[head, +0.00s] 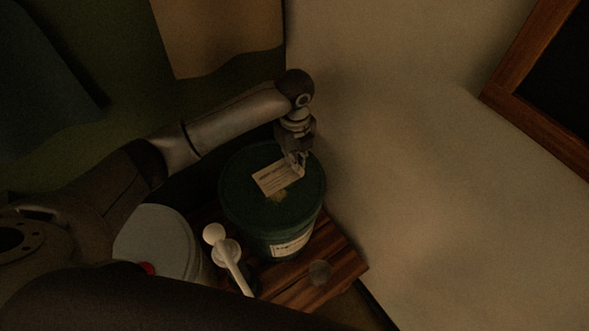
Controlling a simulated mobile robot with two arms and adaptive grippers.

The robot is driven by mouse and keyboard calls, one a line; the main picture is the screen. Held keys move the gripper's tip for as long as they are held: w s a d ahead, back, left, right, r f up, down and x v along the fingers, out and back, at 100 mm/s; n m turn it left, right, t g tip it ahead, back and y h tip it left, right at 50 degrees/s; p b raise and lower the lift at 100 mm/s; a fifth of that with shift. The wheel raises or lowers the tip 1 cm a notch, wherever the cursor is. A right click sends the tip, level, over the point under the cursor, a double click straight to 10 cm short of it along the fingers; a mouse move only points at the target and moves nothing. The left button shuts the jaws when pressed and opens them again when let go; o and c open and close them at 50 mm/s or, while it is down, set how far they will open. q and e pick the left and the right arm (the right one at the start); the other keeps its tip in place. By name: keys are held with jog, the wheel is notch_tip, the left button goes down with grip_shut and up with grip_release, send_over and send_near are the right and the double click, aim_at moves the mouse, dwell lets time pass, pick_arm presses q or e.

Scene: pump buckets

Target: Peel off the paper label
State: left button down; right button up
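The paper label (270,180) is a pale, printed rectangle on the lid of a dark green bucket (245,210). Its right end looks raised, at the fingertips of my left gripper (296,161). My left gripper points down over the lid, and its fingers appear closed on that end of the label. A yellowish patch (278,196) shows on the lid just below the label. My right gripper is not in view.
The bucket stands on a wooden slatted surface (338,262). A white pump (229,255) and a pale round lid (158,240) are at its lower left. A small round thing (319,271) lies on the slats. A pale wall is on the right.

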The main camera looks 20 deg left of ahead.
pick_arm(q)
notch_tip(320, 180, up, 3)
jog(key=shift+r+p, duration=0.1)
jog(key=shift+p, duration=0.5)
notch_tip(320, 180, up, 5)
jog(key=p, duration=0.6)
